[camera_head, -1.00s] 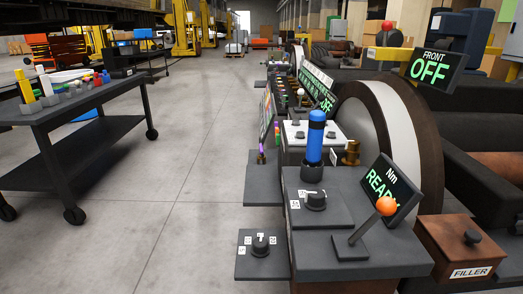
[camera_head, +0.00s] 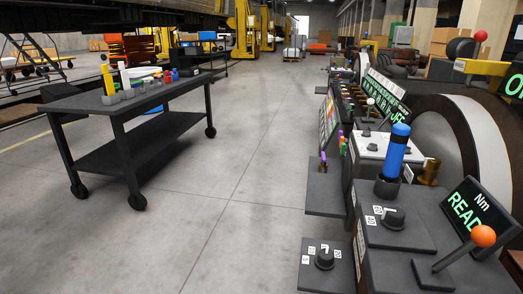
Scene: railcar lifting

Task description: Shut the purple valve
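I cannot make out a clear valve in the head view. A small purple piece (camera_head: 323,157) stands above a low dark side shelf (camera_head: 326,204) on the left flank of the control console (camera_head: 403,233). More small coloured pieces, one of them purple, show a little higher up near the console's edge (camera_head: 341,134). They are too small to tell whether any of them is the purple valve or how it is set. Neither of my grippers is in view.
A black wheeled cart (camera_head: 133,97) with bottles and cans stands at the left. The concrete floor (camera_head: 235,170) between cart and console is clear. The console carries a blue cylinder (camera_head: 396,150), an orange-knobbed lever (camera_head: 483,236) and a dial on a lower shelf (camera_head: 324,260).

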